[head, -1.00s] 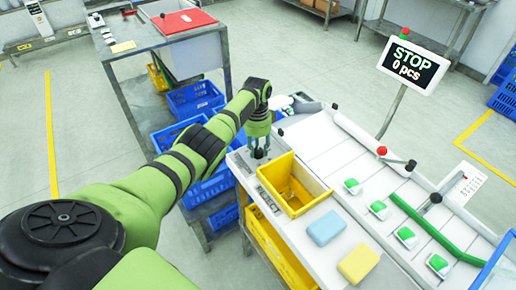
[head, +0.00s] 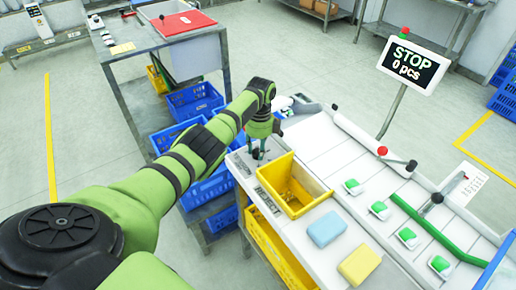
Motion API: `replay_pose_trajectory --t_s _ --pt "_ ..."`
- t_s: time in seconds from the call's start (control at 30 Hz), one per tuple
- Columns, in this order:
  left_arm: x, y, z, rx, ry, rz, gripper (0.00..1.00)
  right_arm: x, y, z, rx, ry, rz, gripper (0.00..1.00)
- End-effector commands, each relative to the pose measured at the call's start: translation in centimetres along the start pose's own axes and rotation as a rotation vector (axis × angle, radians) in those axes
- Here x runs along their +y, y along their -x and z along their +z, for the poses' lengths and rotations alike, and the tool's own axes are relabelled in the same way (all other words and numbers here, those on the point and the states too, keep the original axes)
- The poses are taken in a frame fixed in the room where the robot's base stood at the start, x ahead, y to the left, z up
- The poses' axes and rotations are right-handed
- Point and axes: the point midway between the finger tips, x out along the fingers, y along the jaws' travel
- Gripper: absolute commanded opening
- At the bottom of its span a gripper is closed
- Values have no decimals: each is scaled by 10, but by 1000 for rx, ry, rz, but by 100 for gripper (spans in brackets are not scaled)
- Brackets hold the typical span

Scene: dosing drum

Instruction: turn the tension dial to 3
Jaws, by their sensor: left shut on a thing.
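My left gripper (head: 259,154) points down at the far left corner of the white machine (head: 318,140), just behind the yellow reject bin. It is shut on a small dark part there, which I take to be the tension dial. The fingers and wrist cover most of it, so its pointer, its scale and the number it stands at cannot be read. My right gripper is out of view.
The yellow reject bin (head: 312,207) stands close in front of the gripper. Blue (head: 326,229) and yellow (head: 359,265) blocks lie nearby. A sign (head: 413,64) reads STOP, 0 pcs. Blue crates (head: 195,98) and a grey table (head: 130,90) stand left of the machine.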

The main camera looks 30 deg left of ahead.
Motion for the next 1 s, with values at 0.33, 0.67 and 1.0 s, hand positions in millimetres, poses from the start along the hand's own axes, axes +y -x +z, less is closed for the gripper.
replay_pose_trajectory --t_s 0.33,0.67,1.0 --pt "4 -5 0 -6 -94 15 3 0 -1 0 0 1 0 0" --pt "4 -5 0 -7 -101 14 3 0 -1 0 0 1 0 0" --pt "2 -3 0 -7 -101 7 59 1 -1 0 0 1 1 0"
